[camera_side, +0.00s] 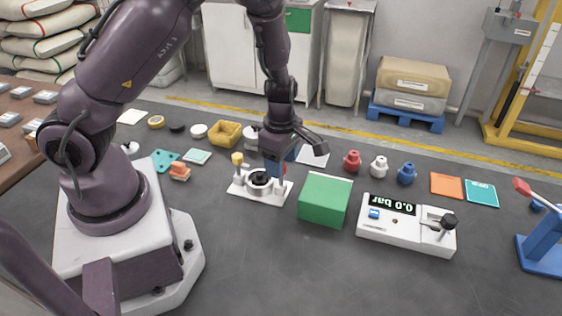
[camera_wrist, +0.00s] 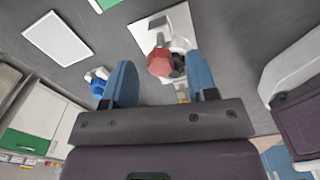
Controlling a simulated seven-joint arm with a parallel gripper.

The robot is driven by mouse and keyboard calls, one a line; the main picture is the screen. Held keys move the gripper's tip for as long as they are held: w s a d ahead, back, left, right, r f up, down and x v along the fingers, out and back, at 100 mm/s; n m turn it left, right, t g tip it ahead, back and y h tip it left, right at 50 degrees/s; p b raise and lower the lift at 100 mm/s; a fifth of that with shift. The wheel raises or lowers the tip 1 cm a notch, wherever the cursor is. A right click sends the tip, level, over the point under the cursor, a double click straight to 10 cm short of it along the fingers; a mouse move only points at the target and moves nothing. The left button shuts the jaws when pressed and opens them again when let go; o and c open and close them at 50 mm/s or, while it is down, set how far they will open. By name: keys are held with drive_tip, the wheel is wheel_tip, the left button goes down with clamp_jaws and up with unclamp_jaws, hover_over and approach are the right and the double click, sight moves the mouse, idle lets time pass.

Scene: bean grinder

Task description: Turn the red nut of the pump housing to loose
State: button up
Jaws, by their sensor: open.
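The pump housing (camera_side: 262,184) is a white base plate with a round pale body and a dark centre, on the grey table in the side view. A yellow knob (camera_side: 238,158) stands at its left. The red nut (camera_wrist: 160,62) is faceted and shows in front of the housing's white plate (camera_wrist: 178,22) in the wrist view. My gripper (camera_side: 280,170) is over the right side of the housing, pointing down. Its two blue fingers are apart, and the nut appears between their tips in the wrist view. I cannot tell whether they touch it. In the side view the fingers mostly hide the nut.
A green block (camera_side: 325,200) stands close to the right of the housing. A white gauge box (camera_side: 405,225) reading 0.0 bar is farther right. Red, white and blue fittings (camera_side: 379,167) stand behind. A yellow tray (camera_side: 226,134) is at the back left. The front table is clear.

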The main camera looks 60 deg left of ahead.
drive_tip(key=shift+f, duration=0.3)
drive_tip(key=c, duration=0.9)
drive_tip(key=shift+c, duration=0.2)
